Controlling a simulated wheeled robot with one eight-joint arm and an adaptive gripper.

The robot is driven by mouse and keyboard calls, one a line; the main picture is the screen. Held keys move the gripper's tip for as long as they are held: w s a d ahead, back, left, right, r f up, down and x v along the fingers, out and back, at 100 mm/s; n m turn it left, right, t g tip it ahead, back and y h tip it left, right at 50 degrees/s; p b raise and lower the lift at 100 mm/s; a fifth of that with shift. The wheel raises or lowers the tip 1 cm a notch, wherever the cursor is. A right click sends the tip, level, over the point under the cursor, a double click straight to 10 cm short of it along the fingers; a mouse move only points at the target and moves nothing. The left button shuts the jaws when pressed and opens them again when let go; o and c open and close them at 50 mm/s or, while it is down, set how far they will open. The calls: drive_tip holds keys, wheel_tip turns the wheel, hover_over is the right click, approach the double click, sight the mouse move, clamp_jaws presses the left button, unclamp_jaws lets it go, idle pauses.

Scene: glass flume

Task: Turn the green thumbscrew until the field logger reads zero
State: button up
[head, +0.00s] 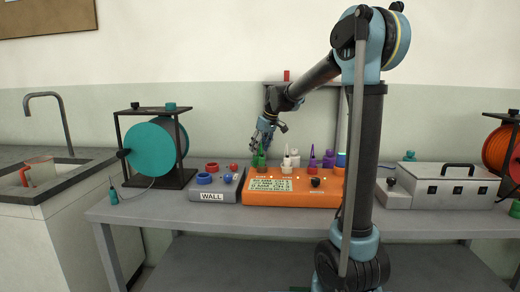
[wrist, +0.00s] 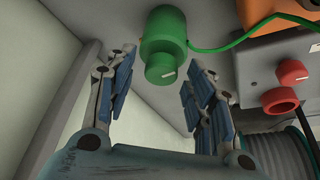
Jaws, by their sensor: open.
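In the wrist view a green stepped cylinder with a white mark on its narrower end, which looks like the green thumbscrew (wrist: 163,68), shows between and beyond the fingertips. My gripper (wrist: 158,70) is open, with a blue-padded finger on each side; I see no contact. In the head view my gripper (head: 258,144) points down just above a green piece (head: 260,160) at the left of an orange box (head: 225,198). Whether this green piece is the same part, I cannot tell. The box's light panel (head: 268,185) has lines too small to read. I cannot identify the logger's reading.
A grey box marked WALL (head: 212,196) with coloured knobs stands left of the orange box. White and purple pieces (head: 312,158) stand close on the right. A teal reel (head: 152,148) is further left. A green cable (wrist: 235,45) runs right from the green cylinder.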

drive_tip(key=c, duration=1.1)
drive_tip(key=shift+o, duration=0.2)
drive_tip(key=shift+m, duration=0.4)
drive_tip(key=m, duration=0.2)
drive_tip(key=m+t+h, duration=0.1)
drive_tip(key=m, duration=0.1)
drive_tip(key=shift+a+h, duration=0.15)
drive_tip(key=shift+h, duration=0.15)
drive_tip(key=m+h, duration=0.1)
drive_tip(key=m, duration=0.4)
drive_tip(key=shift+a+t+h, duration=0.1)
drive_tip(key=shift+t+h, duration=0.2)
drive_tip(key=shift+h, duration=0.1)
